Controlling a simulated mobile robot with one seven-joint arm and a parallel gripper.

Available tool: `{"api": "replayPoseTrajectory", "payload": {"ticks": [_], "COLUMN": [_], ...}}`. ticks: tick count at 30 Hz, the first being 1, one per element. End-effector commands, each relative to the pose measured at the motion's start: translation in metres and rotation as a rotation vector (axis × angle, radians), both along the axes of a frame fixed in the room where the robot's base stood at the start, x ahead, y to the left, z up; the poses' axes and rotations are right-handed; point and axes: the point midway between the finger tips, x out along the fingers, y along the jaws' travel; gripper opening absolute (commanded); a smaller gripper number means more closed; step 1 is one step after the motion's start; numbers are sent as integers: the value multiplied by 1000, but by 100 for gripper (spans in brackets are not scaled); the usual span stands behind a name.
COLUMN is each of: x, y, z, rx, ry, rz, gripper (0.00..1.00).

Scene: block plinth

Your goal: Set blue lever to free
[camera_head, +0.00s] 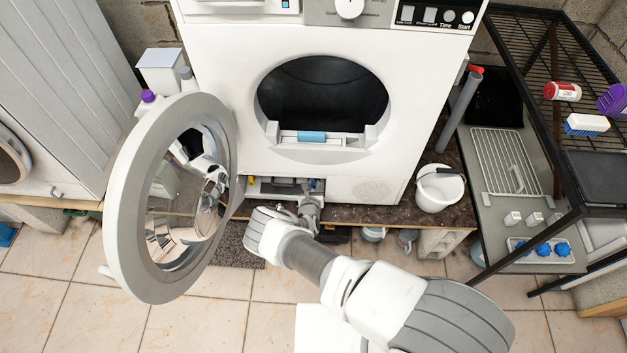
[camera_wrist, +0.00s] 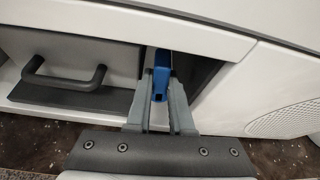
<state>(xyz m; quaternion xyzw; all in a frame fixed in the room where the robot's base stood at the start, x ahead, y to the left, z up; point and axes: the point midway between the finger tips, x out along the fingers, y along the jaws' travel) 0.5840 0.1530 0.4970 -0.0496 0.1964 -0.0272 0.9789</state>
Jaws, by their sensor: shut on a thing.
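The blue lever (camera_wrist: 161,72) stands in an open recess at the bottom front of the white dryer (camera_head: 215,60). In the wrist view my gripper (camera_wrist: 160,98) has its two grey fingers on either side of the lever, shut on it. In the head view my gripper (camera_head: 309,198) reaches into the low compartment (camera_head: 270,187) under the dryer's door opening. The lever is mostly hidden there by the gripper. No marking for free can be read in either view.
The round dryer door (camera_head: 121,200) stands open at the left, near my arm. A dark handle (camera_wrist: 62,80) sits left of the lever in the wrist view. A white bucket (camera_head: 439,188) and a black wire rack (camera_head: 530,50) stand at the right.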

Motion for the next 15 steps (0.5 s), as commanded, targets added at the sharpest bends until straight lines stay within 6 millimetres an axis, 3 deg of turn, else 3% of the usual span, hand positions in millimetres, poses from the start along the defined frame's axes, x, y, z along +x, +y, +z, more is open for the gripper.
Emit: {"api": "replayPoseTrajectory", "payload": {"ticks": [15], "x": [1], "y": [1], "z": [2], "rx": [40], "ry": [-7], "rz": [2], "gripper": [0]}}
